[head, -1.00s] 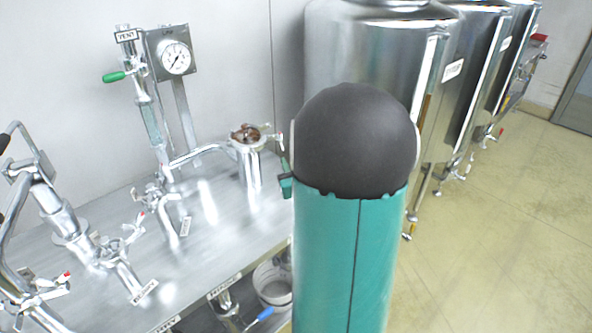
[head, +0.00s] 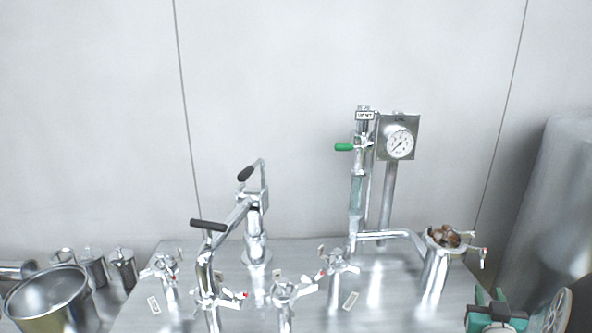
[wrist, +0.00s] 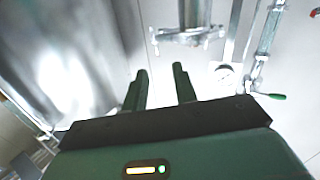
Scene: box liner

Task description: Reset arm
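My gripper (wrist: 160,88) shows in the wrist view with its two dark green fingers apart and nothing between them. Beyond the fingertips hangs a steel pipe fitting with clamps (wrist: 190,35), apart from the fingers as far as I can tell. In the head view, teal and dark parts of my own arm show at the lower right corner; the fingertips cannot be made out there.
A steel bench (head: 385,270) carries several pipe fittings with clamps, a gauge (head: 399,142), a green-handled valve (head: 345,147) and a steel cup with brown contents (head: 436,270). A steel pot (head: 48,300) stands at lower left. A large tank (head: 555,200) stands at right.

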